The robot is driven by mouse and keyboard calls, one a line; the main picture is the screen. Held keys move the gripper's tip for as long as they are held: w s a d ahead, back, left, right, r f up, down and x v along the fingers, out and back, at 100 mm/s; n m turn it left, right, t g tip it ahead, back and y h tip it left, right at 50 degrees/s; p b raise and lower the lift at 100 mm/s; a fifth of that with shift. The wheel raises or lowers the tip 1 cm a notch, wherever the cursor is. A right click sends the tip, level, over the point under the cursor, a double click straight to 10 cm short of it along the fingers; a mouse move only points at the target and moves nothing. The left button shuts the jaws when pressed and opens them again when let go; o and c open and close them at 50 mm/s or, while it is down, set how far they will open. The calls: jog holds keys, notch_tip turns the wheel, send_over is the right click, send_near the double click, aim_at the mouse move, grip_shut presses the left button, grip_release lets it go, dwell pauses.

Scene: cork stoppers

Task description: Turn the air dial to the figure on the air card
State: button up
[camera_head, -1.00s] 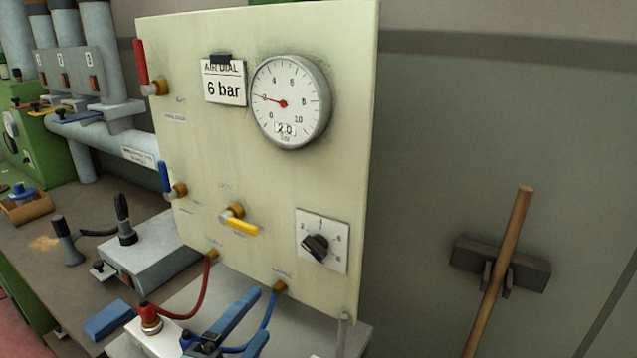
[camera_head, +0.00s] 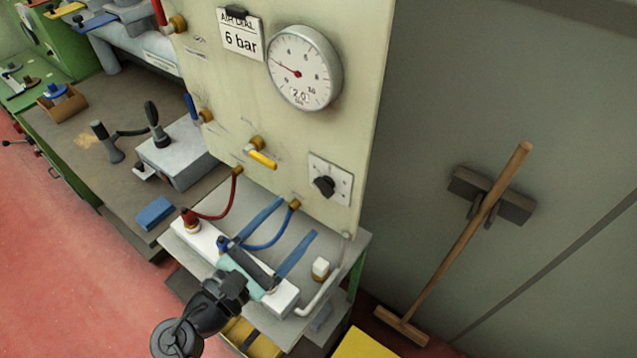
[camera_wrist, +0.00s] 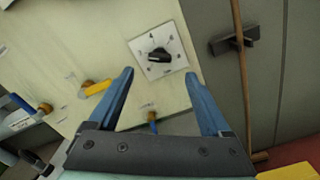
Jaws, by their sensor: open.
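The air dial is a black knob (camera_head: 325,186) on a square white plate with figures, low on the right of the cream panel. It also shows in the wrist view (camera_wrist: 159,55), beyond my fingertips. I cannot tell which figure it points at. The air card (camera_head: 241,38), clipped high on the panel, reads 6 bar. The round gauge (camera_head: 303,67) beside it shows 2.0, its red needle pointing left. My gripper (camera_head: 298,217) has blue fingers, open and empty, below and left of the knob, apart from it. In the wrist view (camera_wrist: 159,74) the fingers spread wide below the plate.
A yellow-handled valve (camera_head: 262,158) and a blue-handled valve (camera_head: 192,107) are left of the dial. Red (camera_head: 226,208) and blue (camera_head: 272,243) hoses hang below the panel. A broom (camera_head: 470,230) leans against the grey wall at right.

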aim_at(321, 191)
jog(key=p+x, duration=0.2)
jog(key=x, duration=0.6)
jog(key=shift+w+d, duration=0.1)
jog(key=shift+w, duration=0.1)
grip_shut()
